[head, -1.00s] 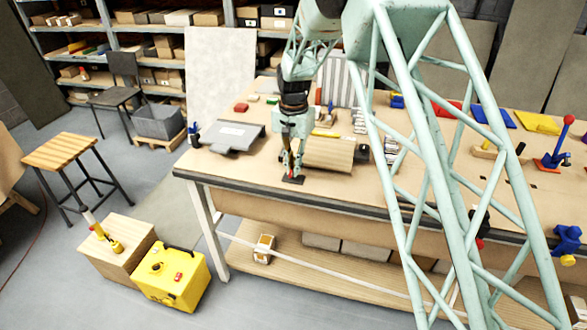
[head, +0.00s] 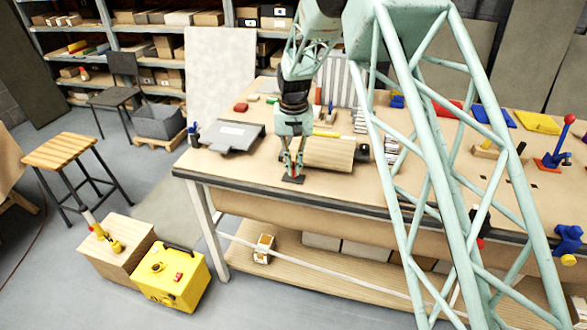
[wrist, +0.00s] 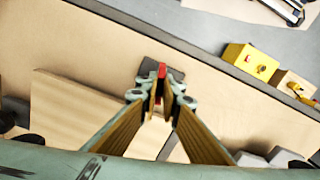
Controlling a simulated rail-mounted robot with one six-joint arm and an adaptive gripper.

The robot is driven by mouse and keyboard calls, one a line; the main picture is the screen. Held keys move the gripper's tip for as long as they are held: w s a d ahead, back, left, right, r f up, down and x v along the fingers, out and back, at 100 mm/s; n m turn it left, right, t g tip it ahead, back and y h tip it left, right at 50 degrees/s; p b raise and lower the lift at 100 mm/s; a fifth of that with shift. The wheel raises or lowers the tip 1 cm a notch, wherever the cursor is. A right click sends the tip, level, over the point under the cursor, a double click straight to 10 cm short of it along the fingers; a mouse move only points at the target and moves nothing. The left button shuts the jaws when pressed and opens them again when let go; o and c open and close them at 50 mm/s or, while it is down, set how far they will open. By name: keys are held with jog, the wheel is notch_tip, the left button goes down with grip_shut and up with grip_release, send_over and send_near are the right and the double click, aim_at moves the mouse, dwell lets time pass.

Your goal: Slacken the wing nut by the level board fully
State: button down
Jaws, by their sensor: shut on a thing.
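My gripper (head: 293,172) points down near the front edge of the workbench (head: 215,170). In the wrist view its fingers (wrist: 160,88) are shut on a small red part, seemingly the wing nut (wrist: 161,70). The red part stands over a small dark base plate (wrist: 150,78), which also shows under the fingertips in the head view (head: 291,180). The fingers hide much of the nut, so its thread and height cannot be seen. A thick wooden board (head: 330,153), likely the level board, lies just right of my gripper; it shows at left in the wrist view (wrist: 75,112).
A grey flat device (head: 228,140) lies left of my gripper. Several small coloured parts lie behind. A lever stand with a red knob (head: 556,158) is at the far right. A yellow box (head: 172,280) and a wooden block (head: 113,252) stand on the floor.

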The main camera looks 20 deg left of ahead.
jog(key=n, duration=0.4)
jog(key=shift+n, duration=0.4)
jog(key=n, duration=0.9)
jog(key=shift+n, duration=0.4)
jog(key=c, duration=2.9)
grip_release()
jog(key=shift+o, duration=0.2)
jog(key=shift+r, duration=0.15)
notch_tip(320, 180, up, 12)
